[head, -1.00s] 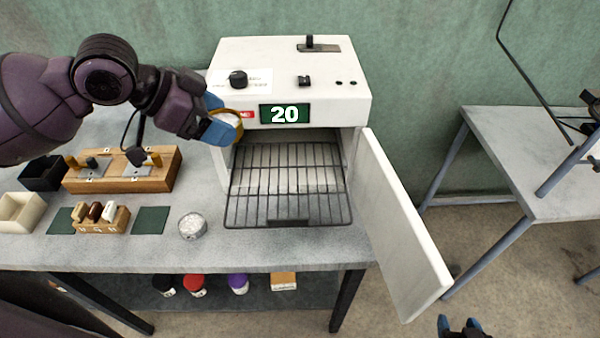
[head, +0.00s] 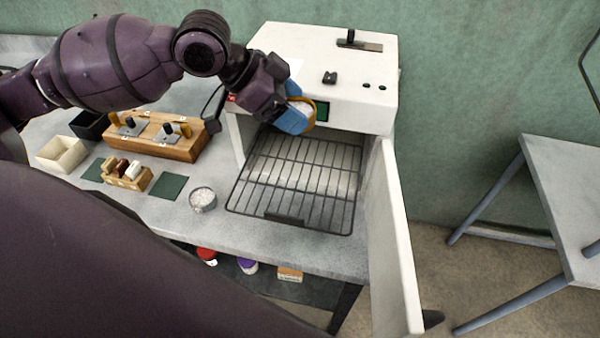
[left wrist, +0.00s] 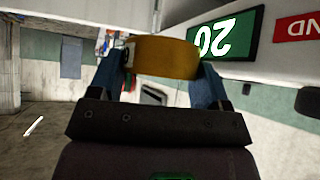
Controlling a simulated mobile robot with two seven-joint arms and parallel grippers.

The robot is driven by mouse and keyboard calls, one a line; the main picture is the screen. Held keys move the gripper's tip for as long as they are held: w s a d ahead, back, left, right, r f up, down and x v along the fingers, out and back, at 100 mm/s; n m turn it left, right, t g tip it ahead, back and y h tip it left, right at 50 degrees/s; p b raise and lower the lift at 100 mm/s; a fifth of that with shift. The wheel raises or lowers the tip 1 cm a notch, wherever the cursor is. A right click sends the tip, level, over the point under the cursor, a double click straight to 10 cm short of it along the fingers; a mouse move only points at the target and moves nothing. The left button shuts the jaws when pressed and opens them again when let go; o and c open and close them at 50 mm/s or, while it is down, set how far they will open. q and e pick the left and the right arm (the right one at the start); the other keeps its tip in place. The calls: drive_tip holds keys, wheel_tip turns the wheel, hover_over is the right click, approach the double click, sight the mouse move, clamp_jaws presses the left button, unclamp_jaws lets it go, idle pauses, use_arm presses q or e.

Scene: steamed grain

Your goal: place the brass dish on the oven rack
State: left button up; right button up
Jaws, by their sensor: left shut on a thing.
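The brass dish (head: 309,112) is in my left gripper (head: 298,118), in front of the oven's display and above the back part of the rack. White contents show inside it in the head view. In the left wrist view the brass dish (left wrist: 163,57) sits between the two blue fingers of my left gripper (left wrist: 165,80), which are shut on it. The oven rack (head: 295,185) is a dark wire grid pulled out of the open white oven (head: 330,60); nothing lies on it. My right gripper is not in view now.
The oven door (head: 393,240) stands open at the right of the rack. A glass dish of white grains (head: 202,198) stands left of the rack. A wooden block with knobs (head: 155,135), a small rack (head: 127,174) and a cream box (head: 61,153) are further left.

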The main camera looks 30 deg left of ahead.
use_arm(q)
wheel_tip(320, 180, down, 12)
drive_tip(key=shift+f+b, duration=0.15)
drive_tip(key=shift+b, duration=0.2)
drive_tip(key=shift+f, duration=2.65)
drive_tip(key=shift+f, duration=0.1)
drive_tip(key=o, duration=0.9)
drive_tip(key=shift+o, duration=0.2)
drive_tip(key=shift+s+a+r, duration=0.15)
drive_tip(key=shift+a+r, duration=0.1)
drive_tip(key=shift+r, duration=0.1)
drive_tip(key=v, duration=1.1)
